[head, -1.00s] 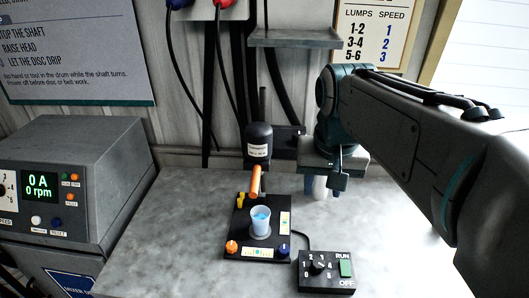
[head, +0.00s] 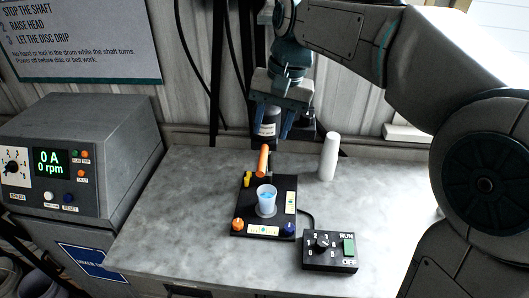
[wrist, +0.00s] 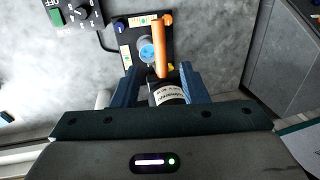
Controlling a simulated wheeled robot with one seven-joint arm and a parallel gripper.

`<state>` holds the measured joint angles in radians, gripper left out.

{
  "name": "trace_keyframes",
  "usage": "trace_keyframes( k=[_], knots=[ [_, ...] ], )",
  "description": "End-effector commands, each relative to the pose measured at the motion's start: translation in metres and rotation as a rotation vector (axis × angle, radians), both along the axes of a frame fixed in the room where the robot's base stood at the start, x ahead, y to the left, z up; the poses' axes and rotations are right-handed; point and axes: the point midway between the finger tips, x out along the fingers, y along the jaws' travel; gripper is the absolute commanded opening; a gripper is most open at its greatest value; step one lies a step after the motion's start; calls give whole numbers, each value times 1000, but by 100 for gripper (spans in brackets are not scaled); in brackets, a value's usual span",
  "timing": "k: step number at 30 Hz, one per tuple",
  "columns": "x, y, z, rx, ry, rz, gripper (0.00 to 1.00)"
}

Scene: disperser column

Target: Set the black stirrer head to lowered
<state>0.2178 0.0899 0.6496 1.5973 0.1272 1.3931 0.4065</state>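The black stirrer head (head: 267,126), with a white label, stands on its post at the back of the small black base plate (head: 238,228), above an orange handle (head: 263,161). A clear cup of blue liquid (head: 266,203) stands on the plate. My gripper (head: 271,128) is at the head from above and behind, its blue fingers open, one on each side. In the wrist view the stirrer head (wrist: 168,94) shows between the fingers of my gripper (wrist: 160,85); whether they touch it I cannot tell. My gripper hides the head's top and the post.
A white cylinder (head: 329,157) stands right of the stirrer. A control box with a dial and green switch (head: 331,252) lies at front right. A grey unit reading 0 rpm (head: 62,150) stands at left. The grey tabletop (head: 170,240) is clear at front left.

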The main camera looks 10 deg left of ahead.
Motion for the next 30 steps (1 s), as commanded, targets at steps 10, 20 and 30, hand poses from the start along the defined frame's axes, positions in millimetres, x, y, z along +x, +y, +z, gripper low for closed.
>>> trace_keyframes(
  k=[10,20,30],
  knots=[
    [0,12,-65,-1,2,0,40],
    [0,16,-82,0,-1,0,40],
    [0,16,-82,0,-1,0,0]
  ],
)
